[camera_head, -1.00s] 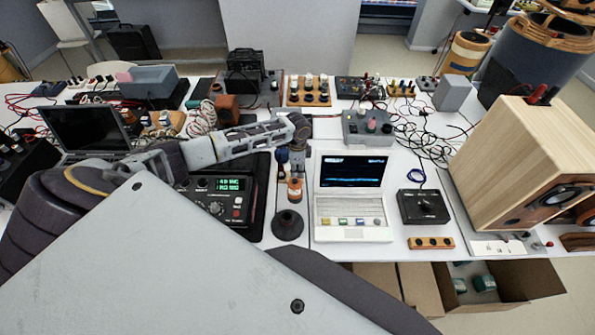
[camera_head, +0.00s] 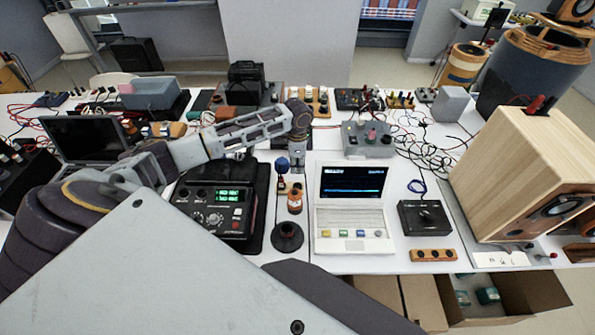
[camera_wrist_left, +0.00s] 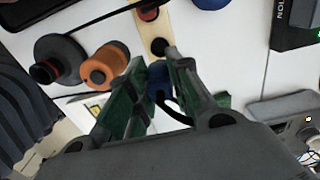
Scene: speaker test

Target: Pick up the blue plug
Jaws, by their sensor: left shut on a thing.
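The blue plug (camera_wrist_left: 158,80) is between the fingers of my left gripper (camera_wrist_left: 155,95) in the left wrist view, with a dark cord curving away beside it. The gripper is shut on it. In the head view my left gripper (camera_head: 297,162) points down behind the orange spool. There the held plug is too small to make out. In the wrist view, a wooden strip (camera_wrist_left: 152,28) with a red and a black socket lies just beyond the plug. My right gripper is not in view.
An orange spool (camera_head: 295,202) and a black round stand (camera_head: 287,236) are near the gripper. Another blue-topped object (camera_head: 282,163) stands beside it. A black power supply (camera_head: 222,210) is left, a white laptop (camera_head: 352,240) right. Loose cables lie farther right.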

